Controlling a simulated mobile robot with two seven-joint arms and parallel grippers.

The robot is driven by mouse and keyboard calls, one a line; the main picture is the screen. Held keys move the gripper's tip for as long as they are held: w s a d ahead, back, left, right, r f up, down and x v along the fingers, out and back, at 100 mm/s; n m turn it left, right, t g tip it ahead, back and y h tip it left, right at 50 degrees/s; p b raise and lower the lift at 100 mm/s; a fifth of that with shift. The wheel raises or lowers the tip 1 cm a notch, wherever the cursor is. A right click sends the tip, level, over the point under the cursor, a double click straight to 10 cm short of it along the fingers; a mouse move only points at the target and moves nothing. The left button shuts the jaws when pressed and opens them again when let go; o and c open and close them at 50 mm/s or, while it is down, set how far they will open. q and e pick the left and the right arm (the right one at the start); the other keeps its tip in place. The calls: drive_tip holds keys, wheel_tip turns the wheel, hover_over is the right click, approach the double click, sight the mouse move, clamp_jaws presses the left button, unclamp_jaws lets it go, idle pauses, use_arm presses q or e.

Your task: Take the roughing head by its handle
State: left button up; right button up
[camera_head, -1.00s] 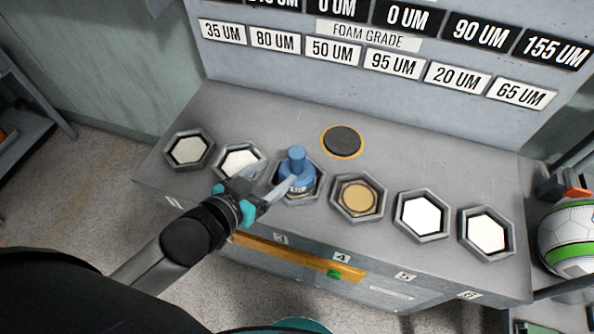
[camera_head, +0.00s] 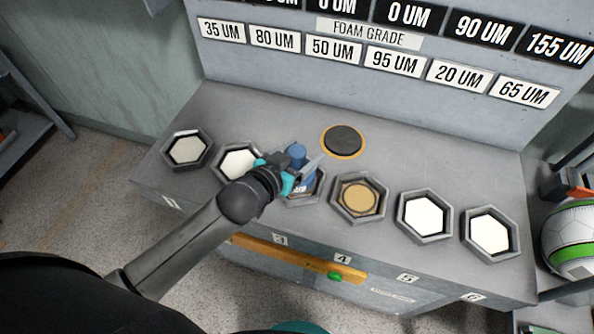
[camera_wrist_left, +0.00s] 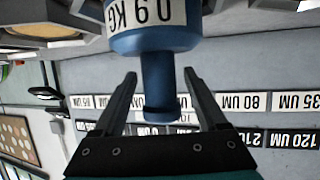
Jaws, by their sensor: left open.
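The blue roughing head (camera_head: 296,152) stands in the third hexagonal socket (camera_head: 318,188) from the left. In the head view my left gripper (camera_head: 312,170) covers much of it. In the left wrist view the roughing head (camera_wrist_left: 152,42) carries a white label reading 0.9 KG. Its narrower handle (camera_wrist_left: 159,90) lies between the two open fingers of my left gripper (camera_wrist_left: 160,80), with a gap visible on both sides. The fingers are not closed on it. My right gripper is not in view.
Other hexagonal sockets flank this one. The fourth holds a tan disc (camera_head: 358,198); white-faced sockets (camera_head: 425,215) stand to the right. A dark round pad (camera_head: 344,141) lies behind. A labelled panel (camera_head: 370,48) rises at the back. A ball (camera_head: 572,238) sits at far right.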

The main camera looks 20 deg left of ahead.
use_arm(q)
drive_tip(key=shift+w+d+f, duration=0.2)
drive_tip(key=shift+w+f, duration=0.1)
drive_tip(key=shift+w, duration=0.3)
clamp_jaws()
idle(1.0)
drive_tip(key=shift+r, duration=0.25)
